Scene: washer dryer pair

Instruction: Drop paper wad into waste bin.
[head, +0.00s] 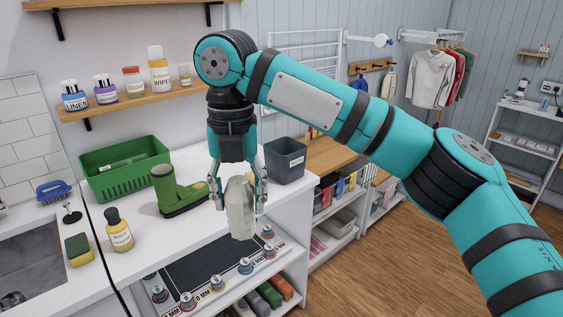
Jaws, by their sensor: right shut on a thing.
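My right gripper (240,203) points down in front of the white counter's front edge. It is shut on a pale, faceted, elongated wad, which looks like the paper wad (240,222), with a finger on each side. The wad hangs upright in the air. A dark grey bin (285,164) with a small label, which looks like the waste bin, stands on the counter behind and to the right of the gripper. Its opening faces up; its bottom inside cannot be seen. My left gripper is not in view.
A green boot (178,192), a green basket (125,173) and a yellow bottle (118,232) stand on the counter (150,240) to the left. A sink with a sponge (78,249) is at far left. A shelf of bottles (130,101) hangs above. Wood floor lies to the right.

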